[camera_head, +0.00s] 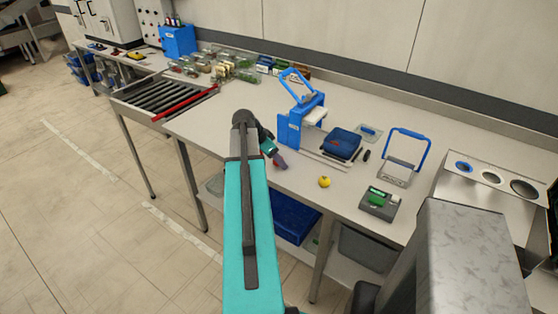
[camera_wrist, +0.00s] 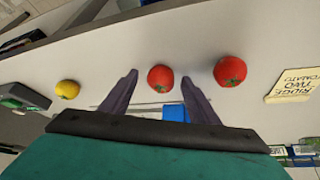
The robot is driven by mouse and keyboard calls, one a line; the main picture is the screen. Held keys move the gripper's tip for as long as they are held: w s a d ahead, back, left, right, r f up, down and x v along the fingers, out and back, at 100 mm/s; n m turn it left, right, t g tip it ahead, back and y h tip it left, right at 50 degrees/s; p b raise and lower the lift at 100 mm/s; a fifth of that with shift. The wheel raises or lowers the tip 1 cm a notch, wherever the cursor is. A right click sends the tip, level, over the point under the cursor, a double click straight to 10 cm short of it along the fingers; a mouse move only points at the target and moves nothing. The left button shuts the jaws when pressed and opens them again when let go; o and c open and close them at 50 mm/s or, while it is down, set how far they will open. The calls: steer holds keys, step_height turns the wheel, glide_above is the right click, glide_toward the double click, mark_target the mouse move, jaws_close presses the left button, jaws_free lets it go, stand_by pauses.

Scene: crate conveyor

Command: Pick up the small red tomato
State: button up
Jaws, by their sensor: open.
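My gripper (camera_wrist: 158,76) is open in the wrist view, its two dark fingers spread apart. A red tomato (camera_wrist: 160,78) with a green top shows between the fingertips, with gaps on both sides; I cannot tell how far below it lies. A second, slightly larger-looking red tomato (camera_wrist: 230,71) is to the right, outside the fingers. A yellow tomato (camera_wrist: 68,89) is to the left. In the head view my gripper (camera_head: 279,160) is over the worktop, left of the yellow tomato (camera_head: 324,182). The red tomatoes are hidden there behind my arm.
A paper note (camera_wrist: 293,85) lies right of the tomatoes in the wrist view. In the head view a blue press-like device (camera_head: 290,130), a dark blue tray (camera_head: 342,144) and a grey scale-like device (camera_head: 380,203) stand on the worktop (camera_head: 240,95). A roller conveyor (camera_head: 165,95) adjoins it.

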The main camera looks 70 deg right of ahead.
stand_by(0.5)
steer(key=c, duration=1.1)
steer(key=shift+r, duration=0.1)
steer(key=shift+r+b, duration=0.85)
steer(key=shift+r, duration=0.6)
steer(key=shift+a+r, duration=0.15)
steer(key=shift+a, duration=0.1)
steer(key=s+a+b, duration=0.1)
steer(key=a+b, duration=0.2)
steer(key=a, duration=0.1)
steer(key=s+a+b, duration=0.1)
steer(key=a+b, duration=0.2)
steer(key=a, duration=0.1)
steer(key=s+a+r+b, duration=0.1)
steer(key=s+a+b, duration=0.1)
steer(key=a+b, duration=0.2)
steer(key=shift+s+a, duration=0.1)
steer(key=shift+a, duration=0.2)
steer(key=shift+a+b, duration=0.1)
steer(key=shift+b, duration=0.45)
